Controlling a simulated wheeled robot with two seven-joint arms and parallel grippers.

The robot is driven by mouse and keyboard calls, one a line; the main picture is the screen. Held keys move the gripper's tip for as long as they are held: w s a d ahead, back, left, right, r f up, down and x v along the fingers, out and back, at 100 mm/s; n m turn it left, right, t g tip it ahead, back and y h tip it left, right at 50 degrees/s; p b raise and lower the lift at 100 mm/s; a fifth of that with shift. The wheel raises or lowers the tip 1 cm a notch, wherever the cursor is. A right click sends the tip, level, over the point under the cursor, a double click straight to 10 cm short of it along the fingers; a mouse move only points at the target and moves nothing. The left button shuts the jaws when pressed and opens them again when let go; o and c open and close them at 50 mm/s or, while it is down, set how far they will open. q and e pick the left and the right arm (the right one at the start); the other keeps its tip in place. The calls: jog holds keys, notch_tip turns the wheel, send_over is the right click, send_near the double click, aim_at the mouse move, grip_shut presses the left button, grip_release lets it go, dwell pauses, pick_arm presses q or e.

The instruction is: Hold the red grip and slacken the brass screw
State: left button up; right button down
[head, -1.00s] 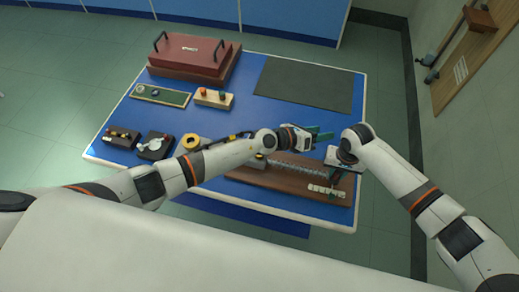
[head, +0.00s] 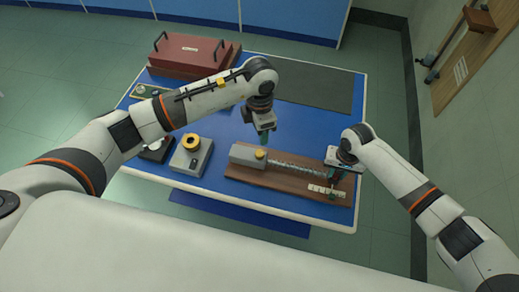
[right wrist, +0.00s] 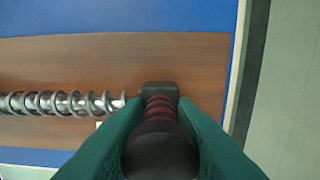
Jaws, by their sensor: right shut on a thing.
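A brown wooden board (head: 285,184) at the front right of the blue table carries a grey block, a rod with a coiled spring and a white scale. The brass screw (head: 260,154) is the gold knob on top of the grey block (head: 244,155). My left gripper (head: 264,137) points down just behind and above it, apart from it; its finger gap cannot be made out. My right gripper (head: 333,183) is at the board's right end. In the right wrist view its green fingers are shut on the dark red ribbed grip (right wrist: 158,104), at the end of the spring (right wrist: 65,102).
A grey box with a yellow ring (head: 191,142) stands left of the board. A red case (head: 190,55) with black handles is at the back left, and a dark mat (head: 320,90) at the back right. The blue table between mat and board is clear.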

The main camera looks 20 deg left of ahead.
aim_at(259, 152)
pick_arm(q)
notch_tip(259, 152, down, 12)
jog(key=shift+r, duration=0.1)
dwell(0.4)
jog(key=shift+a, duration=0.1)
jog(key=c, duration=1)
